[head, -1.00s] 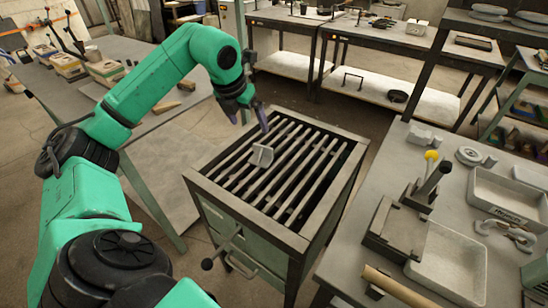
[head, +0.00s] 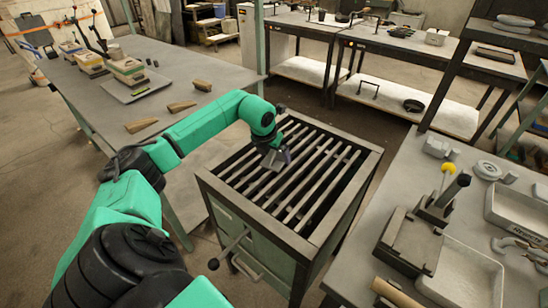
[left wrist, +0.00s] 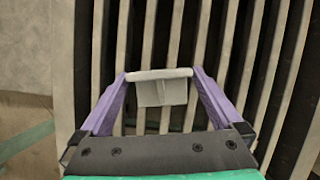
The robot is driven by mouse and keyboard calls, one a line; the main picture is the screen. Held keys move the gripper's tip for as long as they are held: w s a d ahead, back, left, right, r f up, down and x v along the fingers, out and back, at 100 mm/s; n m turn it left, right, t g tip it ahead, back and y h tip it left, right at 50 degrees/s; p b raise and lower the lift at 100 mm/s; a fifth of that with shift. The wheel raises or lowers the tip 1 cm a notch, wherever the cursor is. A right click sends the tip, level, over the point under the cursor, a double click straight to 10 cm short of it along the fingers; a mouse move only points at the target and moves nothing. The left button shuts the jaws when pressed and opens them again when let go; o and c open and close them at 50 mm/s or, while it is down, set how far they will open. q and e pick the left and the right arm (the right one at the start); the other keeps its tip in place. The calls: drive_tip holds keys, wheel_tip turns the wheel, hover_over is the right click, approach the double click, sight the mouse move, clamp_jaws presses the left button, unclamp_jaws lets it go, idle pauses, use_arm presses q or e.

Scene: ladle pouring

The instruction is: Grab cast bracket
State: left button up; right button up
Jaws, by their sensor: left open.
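The cast bracket (left wrist: 162,92) is a small light-grey angled piece with a flat top edge. It lies on the slatted grate (head: 322,187) of the dark metal stand. My left gripper (left wrist: 160,75) has its purple fingers spread, one on each side of the bracket; whether they touch its ends I cannot tell. In the head view the left gripper (head: 274,157) is low over the grate, and it partly hides the bracket (head: 284,155). My right gripper is in neither view.
The stand has a lever with a black knob (head: 213,264) at its front. A workbench (head: 470,190) with trays and a clamp-like fixture is on the right. A grey table (head: 180,75) with wooden wedges (head: 182,106) stands at left. Gaps between the slats are open.

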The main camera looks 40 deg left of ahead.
use_arm(q)
drive_tip(key=c, duration=1.2)
